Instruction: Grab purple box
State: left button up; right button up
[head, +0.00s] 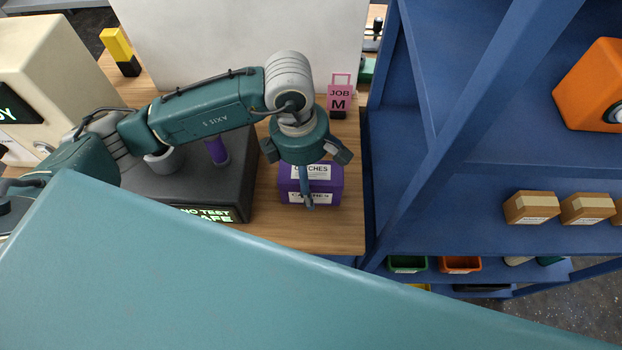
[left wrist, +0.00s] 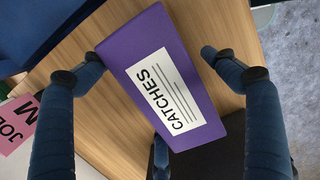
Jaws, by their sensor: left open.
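The purple box (head: 328,187) with white "CATCHES" labels sits on the wooden table near its right edge in the head view. My left gripper (head: 308,165) is above it, pointing down, with its fingers spread open and one finger passing in front of the box. In the left wrist view the box (left wrist: 165,85) fills the middle between the spread fingers of my left gripper (left wrist: 152,58). A finger is on each side of it, and a third is at the lower edge. I cannot tell whether any finger touches the box. My right gripper is not in view.
A dark test unit (head: 240,185) with a purple cylinder (head: 216,151) stands left of the box. A pink "JOB M" tag (head: 340,98) stands behind it. The blue shelf (head: 440,200) rises close on the right, with small cartons (head: 530,208) and an orange case (head: 592,85).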

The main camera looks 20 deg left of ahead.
pick_arm(q)
jog(key=c, duration=0.6)
jog(key=shift+r, duration=0.1)
jog(key=c, duration=1.1)
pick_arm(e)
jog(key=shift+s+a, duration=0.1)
pick_arm(q)
jog(key=shift+w, duration=0.1)
